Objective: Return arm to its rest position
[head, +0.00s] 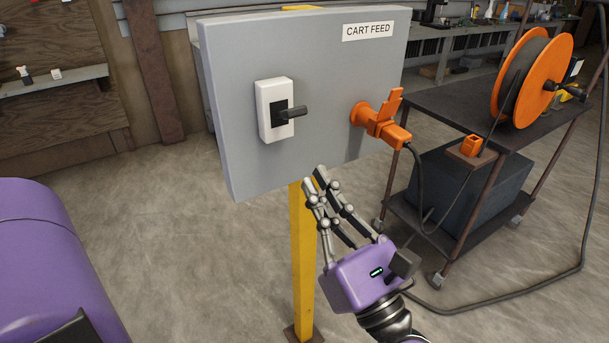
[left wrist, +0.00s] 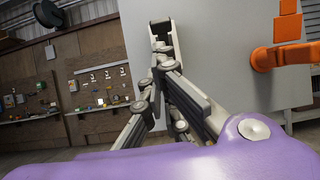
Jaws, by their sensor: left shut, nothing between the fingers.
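My left gripper (head: 316,181), with a purple body and grey jointed fingers, is in front of the lower part of a grey panel (head: 235,160) labelled CART FEED. Its fingers are shut with nothing between them. It points up toward the panel, below the switch and to the lower left of the orange plug. In the left wrist view the fingers (left wrist: 163,58) come together in front of the panel's grey face (left wrist: 215,60). Whether the fingertips touch the panel cannot be told. My right gripper is not in view.
The panel stands on a yellow post (head: 302,255) and bears a switch with a black lever (head: 291,113). A cart (head: 440,90) with an orange reel (head: 546,80) stands at right.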

